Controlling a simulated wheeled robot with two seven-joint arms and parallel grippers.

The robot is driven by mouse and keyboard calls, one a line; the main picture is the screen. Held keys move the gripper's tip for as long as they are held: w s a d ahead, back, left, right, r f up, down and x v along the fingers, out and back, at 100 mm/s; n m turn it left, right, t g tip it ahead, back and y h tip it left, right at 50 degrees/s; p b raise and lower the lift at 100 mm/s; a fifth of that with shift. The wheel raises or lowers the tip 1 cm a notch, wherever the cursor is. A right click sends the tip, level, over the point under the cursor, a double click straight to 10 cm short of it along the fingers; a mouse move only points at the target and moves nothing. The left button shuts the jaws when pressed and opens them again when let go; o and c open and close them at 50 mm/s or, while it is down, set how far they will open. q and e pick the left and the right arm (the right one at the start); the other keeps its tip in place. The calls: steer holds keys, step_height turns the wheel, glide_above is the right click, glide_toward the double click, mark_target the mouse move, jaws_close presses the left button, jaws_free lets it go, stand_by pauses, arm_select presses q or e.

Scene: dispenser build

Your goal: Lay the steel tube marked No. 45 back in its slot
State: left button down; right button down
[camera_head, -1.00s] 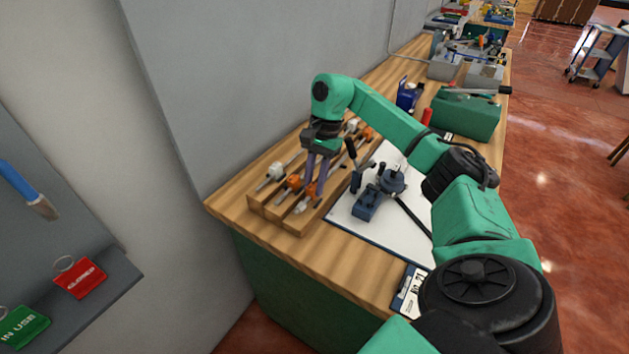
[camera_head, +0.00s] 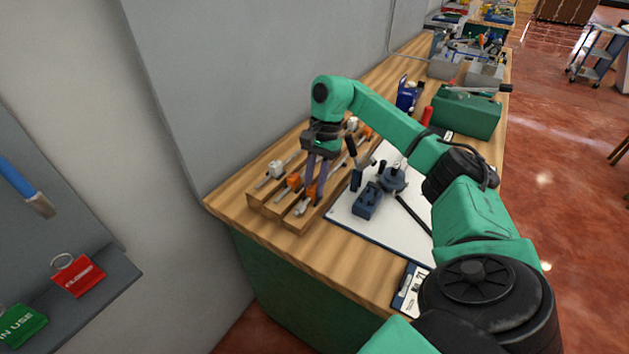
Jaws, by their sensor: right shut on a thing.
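My right gripper (camera_head: 315,190) points down over the front end of a wooden slotted rack (camera_head: 288,222) on the bench. It is shut on a steel tube (camera_head: 303,207) with an orange fitting, at the rack's nearest slot. The fingers hide part of the tube, and I cannot tell whether it rests fully in the slot. No number is readable on it. Other tubes lie in the rack, one with a white fitting (camera_head: 275,169) and one with an orange fitting (camera_head: 293,181). My left gripper is not in view.
Right of the rack, a white board (camera_head: 395,232) carries a dark blue block (camera_head: 367,202) and a round dark fixture (camera_head: 392,180). A number card (camera_head: 411,288) lies at the bench's front edge. A green box (camera_head: 466,113) stands farther back. A grey wall rises behind the rack.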

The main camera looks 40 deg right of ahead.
steer(key=shift+f, duration=0.35)
steer(key=c, duration=0.6)
jaws_free()
steer(key=shift+s, duration=0.1)
steer(key=shift+r, duration=0.1)
steer(key=shift+c, duration=0.5)
step_height(320, 180, up, 7)
steer(key=p, duration=0.5)
steer(key=shift+p, duration=0.4)
